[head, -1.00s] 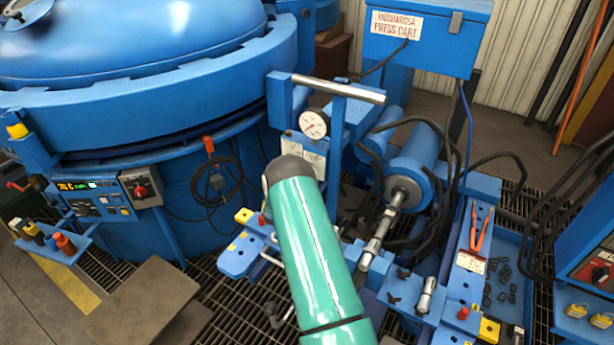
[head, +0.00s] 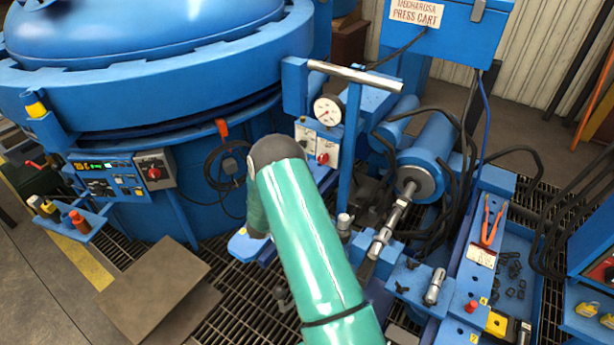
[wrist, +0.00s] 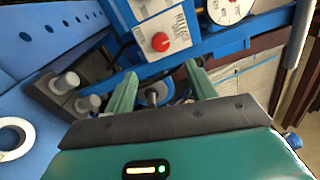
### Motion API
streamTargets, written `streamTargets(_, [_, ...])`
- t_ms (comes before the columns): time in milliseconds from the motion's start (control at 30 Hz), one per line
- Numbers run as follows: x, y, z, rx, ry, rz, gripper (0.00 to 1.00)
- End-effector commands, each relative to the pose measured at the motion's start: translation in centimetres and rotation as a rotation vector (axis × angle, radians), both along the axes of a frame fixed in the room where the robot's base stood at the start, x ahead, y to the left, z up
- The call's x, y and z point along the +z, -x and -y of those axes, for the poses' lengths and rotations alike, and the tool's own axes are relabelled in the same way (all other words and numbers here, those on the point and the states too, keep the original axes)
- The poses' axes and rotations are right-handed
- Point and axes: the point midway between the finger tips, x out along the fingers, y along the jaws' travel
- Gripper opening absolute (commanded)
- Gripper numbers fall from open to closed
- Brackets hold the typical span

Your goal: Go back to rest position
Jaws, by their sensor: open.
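My gripper (wrist: 157,85) shows in the wrist view as two green fingers spread apart. Nothing is held between them. Beyond the fingers is a blue panel with a red knob (wrist: 160,42) and a white dial gauge (wrist: 228,8). In the head view my green arm reaches up over the press cart, and my gripper is hidden behind it. The press cart's gauge (head: 328,110) and its small control box with a red knob (head: 322,158) stand just beyond and to the right of the arm's bend.
A large blue furnace (head: 130,125) fills the left. A hydraulic cylinder (head: 425,155) with hoses stands right of my arm. A tray with orange-handled pliers (head: 492,225) is at the right. A flat brown plate (head: 155,280) lies on the floor grating at lower left.

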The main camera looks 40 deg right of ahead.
Motion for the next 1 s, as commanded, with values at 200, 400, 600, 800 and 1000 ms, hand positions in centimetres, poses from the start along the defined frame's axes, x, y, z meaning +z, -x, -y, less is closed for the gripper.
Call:
streamTargets(200, [0.0, 0.3, -0.8, 0.0, 0.002, 0.001, 0.56])
streamTargets(400, [0.0, 0.3, -0.7, 0.0, 0.001, 0.0, 0.56])
streamTargets(600, [0.0, 0.3, -0.7, 0.0, 0.001, 0.0, 0.56])
streamTargets(800, [2.0, -1.4, -1.3, 0.058, -0.024, -0.027, 0.56])
streamTargets(1000, [8.4, -5.7, -4.3, 0.267, -0.08, -0.152, 0.56])
